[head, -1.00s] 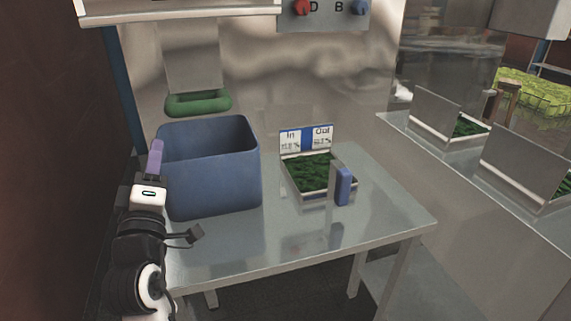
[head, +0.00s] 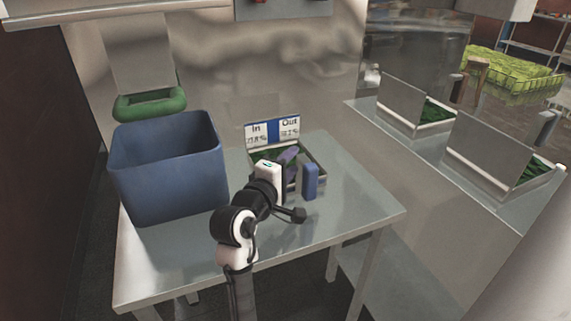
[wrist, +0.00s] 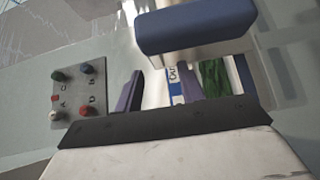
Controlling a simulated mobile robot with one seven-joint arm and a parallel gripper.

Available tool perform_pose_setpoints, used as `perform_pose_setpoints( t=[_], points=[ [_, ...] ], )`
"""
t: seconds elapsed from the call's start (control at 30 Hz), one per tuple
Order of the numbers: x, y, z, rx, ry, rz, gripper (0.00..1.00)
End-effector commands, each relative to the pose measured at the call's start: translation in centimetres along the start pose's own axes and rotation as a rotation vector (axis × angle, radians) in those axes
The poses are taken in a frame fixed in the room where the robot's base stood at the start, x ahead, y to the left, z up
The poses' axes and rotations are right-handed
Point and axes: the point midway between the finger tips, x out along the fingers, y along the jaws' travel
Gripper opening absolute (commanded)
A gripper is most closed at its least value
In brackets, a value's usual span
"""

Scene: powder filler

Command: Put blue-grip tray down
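The blue-grip tray (head: 320,157) sits on the steel table, with dark green leafy-looking contents partly hidden by my gripper. Its upright blue grip (head: 310,181) is at the near side. In the wrist view the blue grip (wrist: 195,27) looms large at the top, outside my fingers. My gripper (head: 288,157) is over the tray, left of the grip in the head view. In the wrist view its two purple fingers are apart, and my gripper (wrist: 160,88) looks open and empty.
A blue bin (head: 168,180) stands on the table's left, below a green ring (head: 150,104). An In/Out sign (head: 272,131) is at the tray's back. Other trays (head: 415,105) line the right counter. The table's front right (head: 350,217) is clear.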

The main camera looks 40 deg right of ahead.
Motion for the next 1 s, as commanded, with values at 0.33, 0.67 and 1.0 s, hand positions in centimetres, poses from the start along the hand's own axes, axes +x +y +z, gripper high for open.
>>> perform_pose_setpoints(
  t=[0.33, 0.67, 1.0],
  points=[
    [4.2, 0.2, 0.9, 0.0, 0.0, -0.001, 0.39],
    [5.3, 0.0, 0.8, 0.002, 0.003, 0.0, 0.39],
    [5.3, 0.0, 0.8, 0.001, 0.003, 0.0, 0.0]
  ],
)
